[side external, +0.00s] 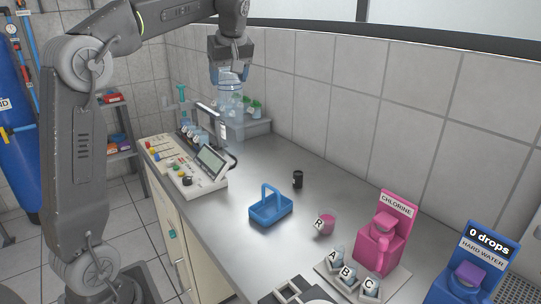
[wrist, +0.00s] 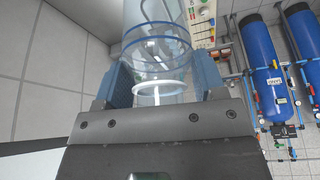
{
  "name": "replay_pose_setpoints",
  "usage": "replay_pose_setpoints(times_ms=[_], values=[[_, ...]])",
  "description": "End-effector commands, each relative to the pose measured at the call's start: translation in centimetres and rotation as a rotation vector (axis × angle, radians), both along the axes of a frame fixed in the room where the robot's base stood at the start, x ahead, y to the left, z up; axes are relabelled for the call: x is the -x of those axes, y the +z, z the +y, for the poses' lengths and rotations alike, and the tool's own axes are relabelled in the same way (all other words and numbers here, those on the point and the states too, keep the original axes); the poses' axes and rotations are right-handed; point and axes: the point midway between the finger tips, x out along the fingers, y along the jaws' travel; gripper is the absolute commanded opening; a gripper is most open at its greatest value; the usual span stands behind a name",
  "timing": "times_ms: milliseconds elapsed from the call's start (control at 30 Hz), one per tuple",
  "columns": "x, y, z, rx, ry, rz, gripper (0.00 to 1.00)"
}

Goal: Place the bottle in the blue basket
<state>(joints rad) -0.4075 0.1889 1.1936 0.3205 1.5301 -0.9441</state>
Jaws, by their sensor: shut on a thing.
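My gripper (side external: 229,77) is shut on a clear, blue-tinted bottle (side external: 230,94) and holds it upright at the back of the counter. In the wrist view the two blue fingers of my gripper (wrist: 162,84) press on either side of the clear bottle (wrist: 158,52). The lower part of the bottle overlaps a rack behind it, so I cannot tell how far above the rack it is. The blue basket (side external: 271,208), with an upright handle, stands on the steel counter in the middle, well apart from my gripper. It looks empty.
A rack with green-capped vials (side external: 255,107) stands at the back. A control panel (side external: 185,167) lies at the left edge. A small black container (side external: 298,179), a pink cup (side external: 327,224), a pink chlorine dispenser (side external: 380,240) and a blue hard water dispenser (side external: 466,272) stand to the right.

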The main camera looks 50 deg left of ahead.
Motion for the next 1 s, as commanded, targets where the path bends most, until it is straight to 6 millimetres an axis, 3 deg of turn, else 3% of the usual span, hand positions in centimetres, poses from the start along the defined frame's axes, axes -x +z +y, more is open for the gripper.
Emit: replay_pose_setpoints(times_ms=[433, 633, 900, 1000], values=[[-6.3, -5.5, -6.7, -0.001, -0.004, 0.003, 0.3], [-7.1, -6.4, -7.6, -0.001, -0.001, 0.0, 0.3], [-7.1, -9.9, -7.6, 0.0, 0.0, 0.001, 0.3], [-7.1, -10.3, -7.6, 0.0, 0.0, 0.0, 0.3]])
